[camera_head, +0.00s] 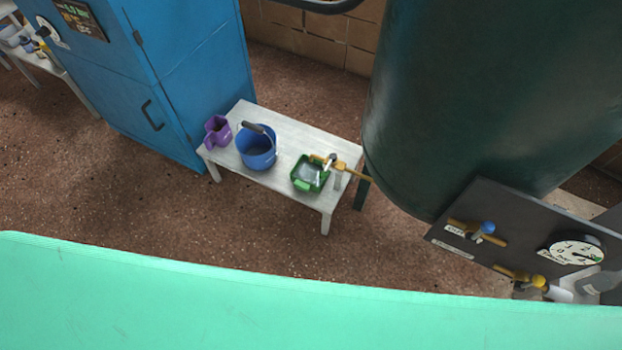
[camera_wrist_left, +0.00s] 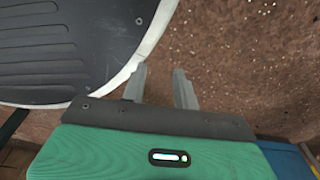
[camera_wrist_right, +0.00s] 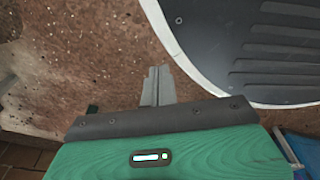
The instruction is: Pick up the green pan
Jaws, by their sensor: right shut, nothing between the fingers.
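The green pan (camera_head: 303,184) is a small square tray with a pale inside. It sits at the right end of a low white table (camera_head: 280,186) in the head view, under a brass tap (camera_head: 341,166) that hides part of it. Neither gripper shows in the head view. In the left wrist view my left gripper (camera_wrist_left: 160,85) has its fingers apart with nothing between them, above the brown floor. In the right wrist view my right gripper (camera_wrist_right: 158,83) has its fingers together and empty, also above floor. The pan is in neither wrist view.
A blue bucket (camera_head: 257,152) and a purple jug (camera_head: 217,136) stand left of the pan. A blue cabinet (camera_head: 180,90) is at the left. A big dark green tank (camera_head: 450,110) and a panel with valves and a gauge (camera_head: 576,251) are at the right. Speckled floor (camera_head: 150,215) in front is clear.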

